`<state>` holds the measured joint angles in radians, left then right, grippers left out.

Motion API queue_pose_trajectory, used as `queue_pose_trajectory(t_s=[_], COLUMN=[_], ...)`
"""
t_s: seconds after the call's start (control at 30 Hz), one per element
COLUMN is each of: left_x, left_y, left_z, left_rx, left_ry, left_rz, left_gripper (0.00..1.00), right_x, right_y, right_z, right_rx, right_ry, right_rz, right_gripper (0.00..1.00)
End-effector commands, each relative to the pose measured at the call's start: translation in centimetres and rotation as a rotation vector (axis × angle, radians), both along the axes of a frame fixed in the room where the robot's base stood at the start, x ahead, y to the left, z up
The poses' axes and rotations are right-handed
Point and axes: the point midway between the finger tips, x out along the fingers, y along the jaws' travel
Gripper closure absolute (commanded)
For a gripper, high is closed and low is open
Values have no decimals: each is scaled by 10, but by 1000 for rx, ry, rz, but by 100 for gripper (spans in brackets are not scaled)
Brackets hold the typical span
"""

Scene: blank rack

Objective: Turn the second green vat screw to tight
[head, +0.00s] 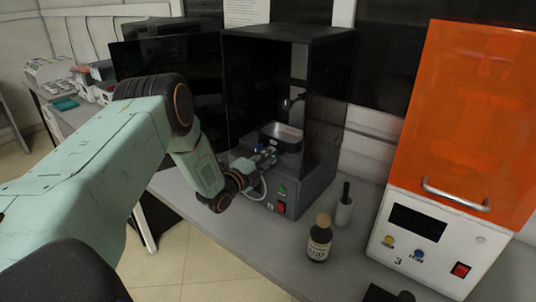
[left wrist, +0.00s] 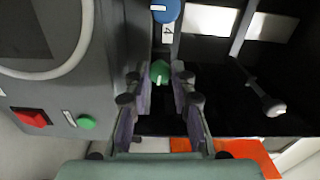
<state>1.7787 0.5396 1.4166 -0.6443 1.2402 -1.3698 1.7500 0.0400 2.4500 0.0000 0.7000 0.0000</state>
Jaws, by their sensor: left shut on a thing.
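A green vat screw (left wrist: 160,72) sits between the fingertips of my left gripper (left wrist: 161,84) in the left wrist view. The fingers are closed on its sides. In the head view my left gripper (head: 257,163) reaches into the open front of a black machine (head: 318,150), beside its metal vat (head: 288,132). The gripper largely hides the screw there. A blue knob (left wrist: 166,9) lies just beyond the screw in the left wrist view. I cannot tell how tight the screw is. My right gripper is not in view.
The machine's front has a red switch (head: 281,208) and a green button (head: 282,190). An orange-covered machine (head: 465,110) stands farther right.

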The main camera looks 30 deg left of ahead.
Motion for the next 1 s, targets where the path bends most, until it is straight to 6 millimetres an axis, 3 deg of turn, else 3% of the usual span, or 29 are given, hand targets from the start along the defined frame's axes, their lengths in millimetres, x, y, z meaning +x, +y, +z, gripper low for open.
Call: queue_pose_trajectory(t_s=[1.0], left_x=[-1], left_y=[-2], left_z=[1], left_rx=[961], left_ry=[-72], left_rz=[-5], left_gripper=[100], right_x=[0], right_y=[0], right_z=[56], right_rx=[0], right_ry=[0], right_rz=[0], right_gripper=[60])
